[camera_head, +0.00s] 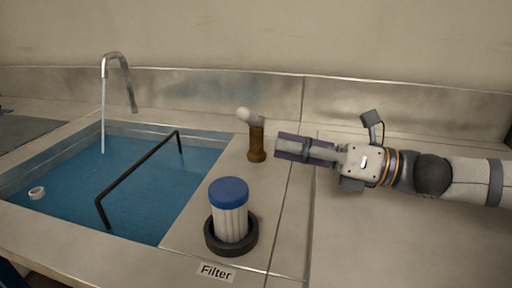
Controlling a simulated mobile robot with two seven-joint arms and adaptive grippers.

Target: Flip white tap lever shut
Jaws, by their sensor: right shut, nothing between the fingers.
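The tap lever (249,116) is a short white handle with a rounded knob, on top of a brown, brass-like post (257,145) on the steel counter. The lever points to the left of the post. My right gripper (279,147) comes in from the right and is shut with nothing in it. Its fingertips are just right of the post, a little below the lever; whether they touch the post is unclear. A curved metal spout (121,68) rises behind the basin with a thin pale stream or rod below it. My left gripper is not in view.
A blue water-filled basin (150,200) with a black bar (138,166) takes up the left. A blue-capped white filter (230,210) stands in a black ring in front of the post, by a "Filter" label (216,272). The counter at front right is clear.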

